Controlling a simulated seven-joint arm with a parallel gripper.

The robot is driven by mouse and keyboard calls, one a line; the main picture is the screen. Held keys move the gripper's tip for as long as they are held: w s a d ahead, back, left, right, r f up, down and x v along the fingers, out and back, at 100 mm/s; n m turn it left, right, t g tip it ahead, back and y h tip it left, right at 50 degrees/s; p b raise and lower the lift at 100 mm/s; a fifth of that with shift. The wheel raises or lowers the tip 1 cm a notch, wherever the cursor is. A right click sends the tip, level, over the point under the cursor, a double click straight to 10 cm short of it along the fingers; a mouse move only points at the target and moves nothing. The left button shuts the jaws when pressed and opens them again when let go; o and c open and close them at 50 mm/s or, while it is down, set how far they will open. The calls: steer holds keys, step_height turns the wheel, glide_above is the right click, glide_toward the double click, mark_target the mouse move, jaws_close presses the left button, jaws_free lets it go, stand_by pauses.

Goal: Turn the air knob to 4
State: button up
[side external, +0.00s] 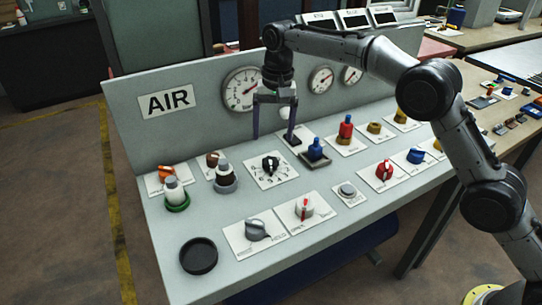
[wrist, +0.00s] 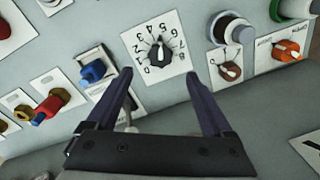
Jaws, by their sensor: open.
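The air panel (side external: 240,245) is a grey sloped console with an AIR sign (side external: 168,100) on its upright back. A black knob (side external: 270,165) sits on a white plate with a numbered dial, near the middle of the panel. In the wrist view the black knob (wrist: 158,51) is ringed by numbers running from 0 to 8. Its exact pointer reading is too small to tell. My gripper (side external: 273,138) hangs above the panel, behind the knob. Its fingers are apart and empty. In the wrist view the fingertips (wrist: 160,75) straddle the dial's lower edge, apart from the knob.
Beside the dial stand a white-and-grey knob (side external: 224,175) and a blue-topped switch (side external: 316,149). A red-topped valve (side external: 346,127) is farther right. Gauges (side external: 243,88) line the back panel behind my gripper. Grey (side external: 257,230) and red-marked (side external: 304,207) knobs sit in front.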

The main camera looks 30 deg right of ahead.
mark_target(271, 161)
steer(key=f, duration=0.8)
steer(key=shift+w+a+f, duration=0.1)
steer(key=shift+a+f, duration=0.05)
steer(key=shift+a, duration=0.1)
jaws_close()
steer(key=shift+n, duration=2.3)
jaws_free()
step_height(271, 161, up, 14)
steer(key=d, duration=0.1)
